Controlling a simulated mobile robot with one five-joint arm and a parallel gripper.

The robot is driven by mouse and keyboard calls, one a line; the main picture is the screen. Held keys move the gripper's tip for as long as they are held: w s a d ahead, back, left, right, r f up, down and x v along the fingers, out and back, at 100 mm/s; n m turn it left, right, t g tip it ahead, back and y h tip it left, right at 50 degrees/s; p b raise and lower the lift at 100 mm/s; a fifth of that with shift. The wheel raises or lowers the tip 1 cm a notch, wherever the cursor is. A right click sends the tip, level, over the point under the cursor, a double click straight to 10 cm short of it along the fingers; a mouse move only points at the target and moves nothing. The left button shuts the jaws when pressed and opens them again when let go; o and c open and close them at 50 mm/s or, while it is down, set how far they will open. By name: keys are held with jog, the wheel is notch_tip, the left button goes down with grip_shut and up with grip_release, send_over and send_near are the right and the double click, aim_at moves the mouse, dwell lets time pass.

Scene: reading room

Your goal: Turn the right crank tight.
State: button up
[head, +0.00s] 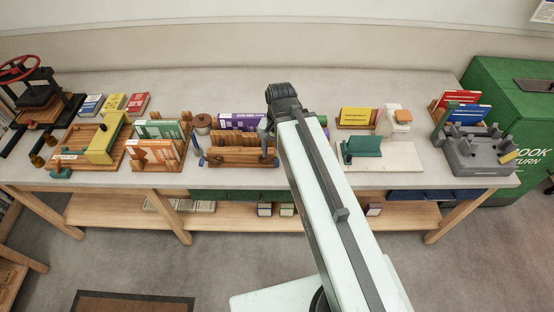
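A wooden press (237,157) with two long jaws stands near the front edge of the bench, with wooden boards upright behind its front jaw. A small blue-handled crank (199,157) is at its left end. The right crank is not clearly seen; the press's right end lies beside and partly behind my arm. My gripper (265,128) is at the far end of my arm, over or close to the press's right end. My wrist and arm hide most of it. I cannot tell whether it touches the crank or whether its fingers are apart.
Purple books (242,121) stand behind the press, with a brown pot (202,124) to their left. A rack of green and orange books (158,143) is close on the left. Right of my arm is a white board with a green block (362,147). The bench's back strip is clear.

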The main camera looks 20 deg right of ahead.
aim_at(277, 161)
jog(key=m+y, duration=0.1)
jog(key=m, duration=0.3)
jog(key=w+m+y+b, duration=0.1)
jog(key=m, duration=0.3)
jog(key=m+y, duration=0.1)
jog(key=m, duration=0.4)
jog(key=shift+w+t, duration=0.3)
jog(key=shift+w, duration=0.05)
jog(key=d+m+b, duration=0.1)
jog(key=d+m, duration=0.1)
jog(key=d, duration=0.3)
jog(key=shift+t+y, duration=0.3)
jog(key=b+x, duration=0.7)
jog(key=x, duration=0.1)
jog(key=shift+w+a+f+b, duration=0.15)
jog(key=shift+f+b, duration=0.05)
jog(key=shift+b, duration=0.1)
jog(key=shift+r, duration=0.15)
grip_shut()
